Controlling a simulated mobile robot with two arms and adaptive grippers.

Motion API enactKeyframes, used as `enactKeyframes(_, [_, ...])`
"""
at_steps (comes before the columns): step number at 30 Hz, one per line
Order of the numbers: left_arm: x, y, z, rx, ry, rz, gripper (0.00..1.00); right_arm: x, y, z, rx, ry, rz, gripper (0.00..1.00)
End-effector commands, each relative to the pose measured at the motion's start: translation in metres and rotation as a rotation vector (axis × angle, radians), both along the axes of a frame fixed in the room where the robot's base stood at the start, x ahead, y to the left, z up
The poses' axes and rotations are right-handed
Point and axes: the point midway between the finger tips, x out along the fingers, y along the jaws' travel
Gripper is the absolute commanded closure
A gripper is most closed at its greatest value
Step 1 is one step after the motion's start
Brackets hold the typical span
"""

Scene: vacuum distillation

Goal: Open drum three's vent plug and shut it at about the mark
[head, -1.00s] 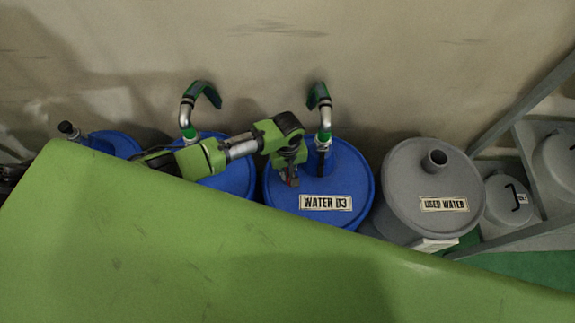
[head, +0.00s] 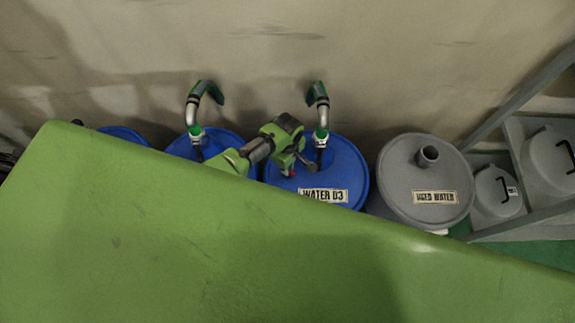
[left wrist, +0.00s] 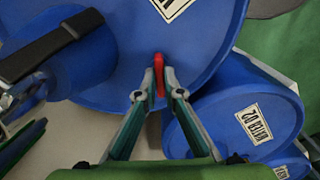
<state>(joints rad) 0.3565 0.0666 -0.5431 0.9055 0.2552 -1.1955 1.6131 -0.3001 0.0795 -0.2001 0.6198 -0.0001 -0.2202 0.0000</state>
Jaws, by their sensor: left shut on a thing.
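Drum three is the blue drum labelled WATER D3 (head: 347,172), in the middle of the head view. Its blue top also fills the upper middle of the left wrist view (left wrist: 200,50), with part of its label at the top edge. The red vent plug (left wrist: 158,72) is between the fingertips of my left gripper (left wrist: 160,92), which is shut on it over the drum's top near the rim. In the head view my left gripper (head: 289,170) is over the left part of the lid, and only a bit of red shows. No mark is discernible. My right gripper is out of view.
A metal pipe with a green handle (head: 320,115) rises from drum three, close to my left gripper. A similar pipe (head: 193,115) rises from the blue drum on the left (head: 213,141). The grey USED WATER drum (head: 405,190) stands to the right. The wall is behind.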

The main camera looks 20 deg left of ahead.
Motion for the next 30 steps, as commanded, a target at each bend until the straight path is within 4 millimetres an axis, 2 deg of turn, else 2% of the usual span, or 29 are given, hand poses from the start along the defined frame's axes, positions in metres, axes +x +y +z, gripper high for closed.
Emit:
enactKeyframes(14, [0.0003, 0.0019, 0.0001, 0.003, 0.0, 0.012, 1.0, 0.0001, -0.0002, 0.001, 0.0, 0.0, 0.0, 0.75])
enactKeyframes(15, [0.0004, 0.0019, 0.0002, 0.003, 0.0, 0.012, 0.81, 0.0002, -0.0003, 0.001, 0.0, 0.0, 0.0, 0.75])
enactKeyframes(16, [0.0004, 0.0019, 0.0002, 0.003, 0.0, 0.012, 0.75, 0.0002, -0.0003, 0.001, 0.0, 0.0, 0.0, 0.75])
enactKeyframes(30, [0.0008, 0.0002, 0.0057, -0.001, -0.002, 0.011, 0.75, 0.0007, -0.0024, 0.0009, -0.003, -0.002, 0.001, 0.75])
